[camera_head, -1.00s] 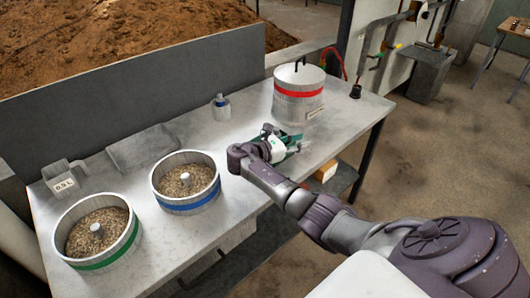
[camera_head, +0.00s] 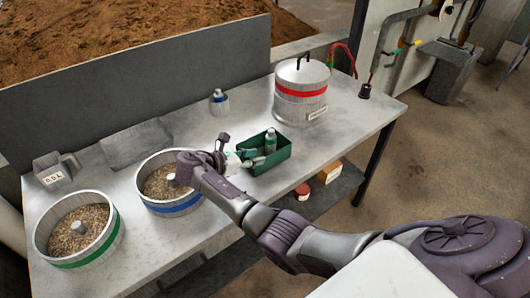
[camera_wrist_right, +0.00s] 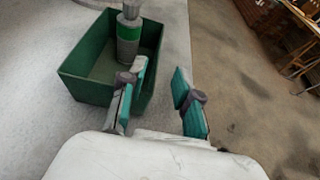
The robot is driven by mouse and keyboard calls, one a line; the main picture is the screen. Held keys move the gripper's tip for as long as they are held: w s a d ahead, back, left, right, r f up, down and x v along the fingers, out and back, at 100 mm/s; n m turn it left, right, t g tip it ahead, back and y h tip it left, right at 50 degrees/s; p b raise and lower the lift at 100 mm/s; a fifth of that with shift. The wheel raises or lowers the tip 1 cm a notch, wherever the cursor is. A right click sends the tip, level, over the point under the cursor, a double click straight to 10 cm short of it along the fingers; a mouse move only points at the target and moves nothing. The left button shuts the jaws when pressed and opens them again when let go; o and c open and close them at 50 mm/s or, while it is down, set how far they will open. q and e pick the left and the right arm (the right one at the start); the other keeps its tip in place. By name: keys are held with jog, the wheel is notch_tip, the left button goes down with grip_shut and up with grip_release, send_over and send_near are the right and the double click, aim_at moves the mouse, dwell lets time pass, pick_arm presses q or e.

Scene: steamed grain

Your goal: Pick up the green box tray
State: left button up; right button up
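The green box tray (camera_head: 273,161) sits on the table in the head view, near its front edge, with a bottle (camera_head: 270,140) standing in it. The right wrist view also shows the tray (camera_wrist_right: 84,88) and the grey bottle with a green band (camera_wrist_right: 129,38). My right gripper (camera_head: 240,158) is at the tray's left side in the head view. In the right wrist view the gripper (camera_wrist_right: 160,72) is open, with one finger overlapping the tray and the other to its right. Whether it touches the tray cannot be told. My left gripper is not in view.
A lidded pot with a red band (camera_head: 301,90) stands behind the tray. Grain-filled pots with blue (camera_head: 172,208) and green (camera_head: 85,258) bands stand to the left. The table (camera_head: 355,135) is clear right of the tray.

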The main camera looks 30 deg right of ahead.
jog(key=x, duration=0.9)
jog(key=shift+p, duration=0.3)
grip_shut()
jog(key=shift+w+r, duration=0.1)
